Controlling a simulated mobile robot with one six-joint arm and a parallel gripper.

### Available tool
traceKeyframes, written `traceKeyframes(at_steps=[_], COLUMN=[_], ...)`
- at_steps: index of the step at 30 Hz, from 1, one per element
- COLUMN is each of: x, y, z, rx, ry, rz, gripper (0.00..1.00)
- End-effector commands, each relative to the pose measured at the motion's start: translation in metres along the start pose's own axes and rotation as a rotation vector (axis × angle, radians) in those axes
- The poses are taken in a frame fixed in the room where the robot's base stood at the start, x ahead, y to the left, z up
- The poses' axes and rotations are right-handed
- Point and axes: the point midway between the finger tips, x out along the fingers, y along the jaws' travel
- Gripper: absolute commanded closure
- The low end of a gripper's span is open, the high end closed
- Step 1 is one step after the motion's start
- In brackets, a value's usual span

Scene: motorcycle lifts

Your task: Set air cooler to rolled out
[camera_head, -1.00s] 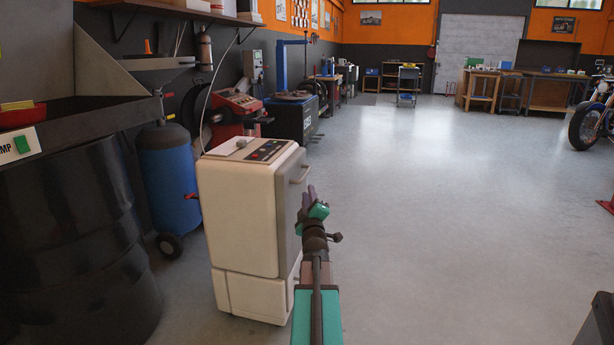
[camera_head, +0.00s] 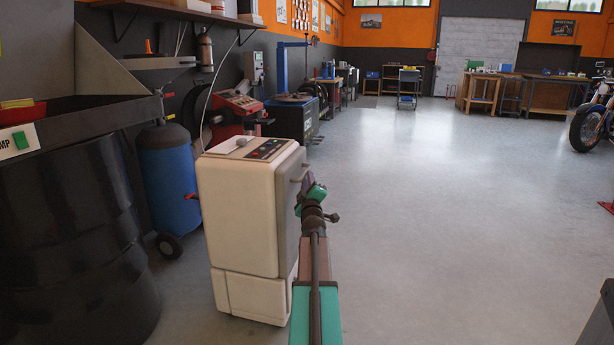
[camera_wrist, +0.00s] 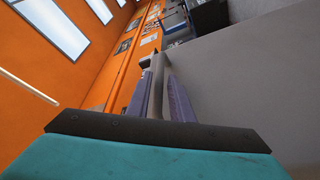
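The air cooler (camera_head: 245,215) is a white upright cabinet with a control panel on top, left of centre in the head view. Its grey front panel (camera_head: 288,215) faces right and fills the right of the wrist view (camera_wrist: 245,85). A bar handle (camera_head: 300,172) stands out near the panel's top. My gripper (camera_head: 306,184) is at this handle, beside the panel. In the wrist view my gripper (camera_wrist: 160,92) has its two purple fingers apart, with the grey handle bar (camera_wrist: 157,78) between them. Contact with the bar is not clear.
A black drum (camera_head: 75,245) and a blue tank on wheels (camera_head: 170,180) stand left of the cooler. Red and dark machines (camera_head: 235,110) stand behind it along the wall. The floor (camera_head: 440,220) to the right is wide and clear. A motorcycle (camera_head: 592,120) is at far right.

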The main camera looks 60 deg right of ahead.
Motion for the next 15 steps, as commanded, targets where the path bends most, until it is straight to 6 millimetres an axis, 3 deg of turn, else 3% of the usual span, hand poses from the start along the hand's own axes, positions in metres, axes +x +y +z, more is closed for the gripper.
traceKeyframes(at_steps=[15], x=[0.043], y=[0.0], z=[0.001], rx=[0.0], ry=[0.0], rz=[0.001], gripper=[0.8])
